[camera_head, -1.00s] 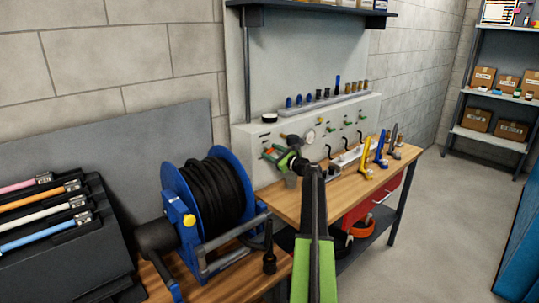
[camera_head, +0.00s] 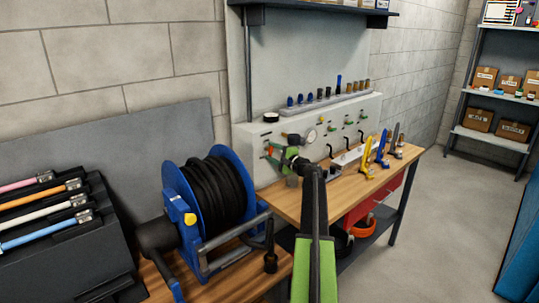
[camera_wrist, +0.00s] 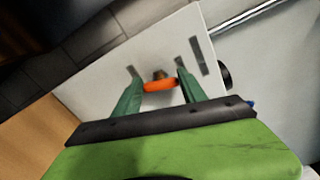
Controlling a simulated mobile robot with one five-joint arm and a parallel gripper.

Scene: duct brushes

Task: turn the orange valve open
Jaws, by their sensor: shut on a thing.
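The orange valve (camera_wrist: 160,85) shows in the wrist view as a short orange handle on a brassy stem, on the pale panel. My gripper (camera_wrist: 156,82) has its two green fingers on either side of the handle, shut on it. In the head view my gripper (camera_head: 270,151) is at the left part of the panel on the workbench.
The grey panel (camera_head: 345,118) carries a gauge (camera_head: 309,136) and several small green and yellow valves. Yellow and blue tools (camera_head: 367,157) stand on the wooden bench to the right. A blue hose reel (camera_head: 207,200) stands close at left.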

